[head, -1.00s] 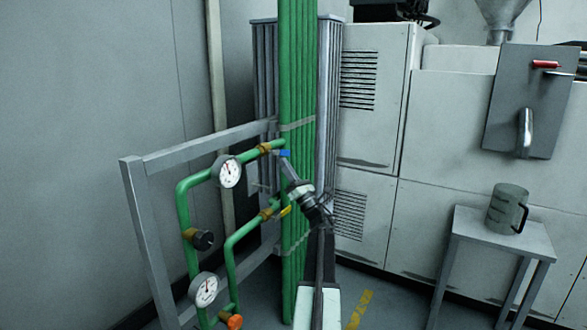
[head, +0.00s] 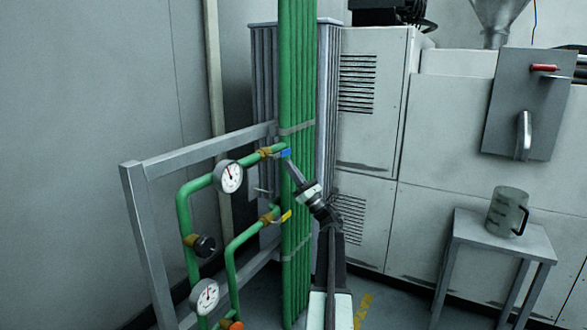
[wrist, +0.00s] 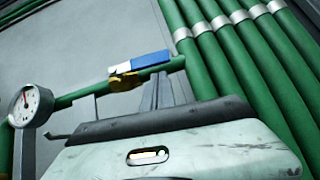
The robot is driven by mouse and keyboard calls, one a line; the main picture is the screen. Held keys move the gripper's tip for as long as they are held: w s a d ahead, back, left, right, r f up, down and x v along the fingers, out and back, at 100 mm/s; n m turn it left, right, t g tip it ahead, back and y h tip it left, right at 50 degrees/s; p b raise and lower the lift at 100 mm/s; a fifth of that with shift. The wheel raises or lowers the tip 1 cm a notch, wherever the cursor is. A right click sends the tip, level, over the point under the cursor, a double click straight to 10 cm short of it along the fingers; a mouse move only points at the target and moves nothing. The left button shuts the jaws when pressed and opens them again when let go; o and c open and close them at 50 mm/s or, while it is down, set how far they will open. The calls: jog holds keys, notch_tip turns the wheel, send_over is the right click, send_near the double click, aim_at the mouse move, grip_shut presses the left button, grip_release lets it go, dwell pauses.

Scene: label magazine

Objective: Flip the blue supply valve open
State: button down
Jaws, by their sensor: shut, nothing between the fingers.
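The blue supply valve's blue lever (head: 286,153) sits on the upper green pipe, beside its brass body (head: 265,153). In the wrist view the blue lever (wrist: 150,61) looks roughly in line with the pipe, with the brass body (wrist: 124,81) at its left end. My gripper (head: 291,165) is shut and empty. Its tips are just below the lever in the head view. In the wrist view my gripper's fingers (wrist: 163,88) point up at the lever's underside. I cannot tell whether they touch it.
A yellow-handled valve (head: 285,216) is on the lower pipe. Round gauges (head: 229,176) and a grey frame (head: 150,240) stand left. A bundle of green pipes (head: 297,80) rises close behind the gripper. A stool with a jug (head: 507,211) stands right.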

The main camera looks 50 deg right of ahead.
jog(key=d+b+v, duration=0.1)
jog(key=b+v, duration=0.7)
jog(key=v, duration=0.4)
jog(key=shift+w+f, duration=0.25)
jog(key=shift+f, duration=0.15)
